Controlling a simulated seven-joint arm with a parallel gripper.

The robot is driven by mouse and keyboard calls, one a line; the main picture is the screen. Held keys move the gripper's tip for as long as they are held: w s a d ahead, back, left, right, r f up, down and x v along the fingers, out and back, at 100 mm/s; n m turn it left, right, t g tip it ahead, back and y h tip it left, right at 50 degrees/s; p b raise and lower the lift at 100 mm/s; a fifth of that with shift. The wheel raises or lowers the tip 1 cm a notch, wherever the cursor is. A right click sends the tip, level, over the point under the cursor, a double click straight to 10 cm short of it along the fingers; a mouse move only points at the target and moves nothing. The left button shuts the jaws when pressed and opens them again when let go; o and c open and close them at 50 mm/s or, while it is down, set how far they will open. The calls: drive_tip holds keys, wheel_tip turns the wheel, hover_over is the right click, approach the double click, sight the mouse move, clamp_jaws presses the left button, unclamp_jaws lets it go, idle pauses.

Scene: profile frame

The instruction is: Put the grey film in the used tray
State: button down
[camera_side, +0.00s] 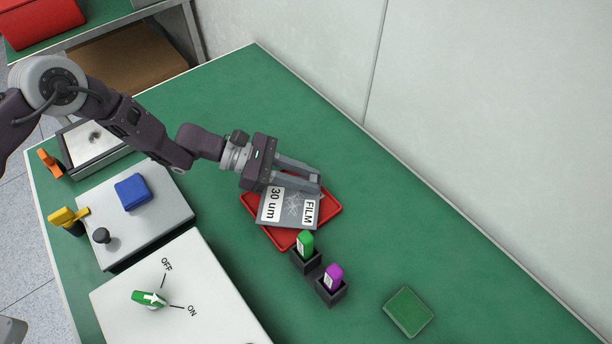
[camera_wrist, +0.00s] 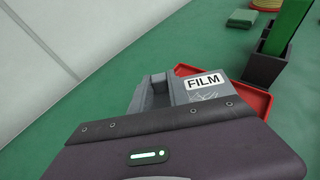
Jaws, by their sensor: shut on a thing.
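The grey film (camera_side: 291,206) is a flat sheet with white labels reading "30 um" and "FILM" and light scratch-like marks. Its "FILM" label also shows in the wrist view (camera_wrist: 204,82). My gripper (camera_side: 318,182) is shut on the film's far edge in the side view. The film is over the red tray (camera_side: 332,208), tilted relative to the tray's sides. I cannot tell whether the film touches the tray floor. The red tray also shows in the wrist view (camera_wrist: 256,100), partly hidden by the film and my gripper.
Dark holders with a green marker (camera_side: 305,243) and a purple marker (camera_side: 333,276) stand close in front of the tray. A green pad (camera_side: 408,311) lies to the right. A white panel with an OFF/ON knob (camera_side: 149,299) and a grey box with a blue block (camera_side: 133,192) are left. A wall borders the bench.

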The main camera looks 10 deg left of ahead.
drive_tip(key=shift+f, duration=0.1)
drive_tip(key=c, duration=1.7)
unclamp_jaws()
drive_tip(key=shift+f, duration=0.1)
drive_tip(key=o, duration=0.4)
drive_tip(key=v, duration=0.7)
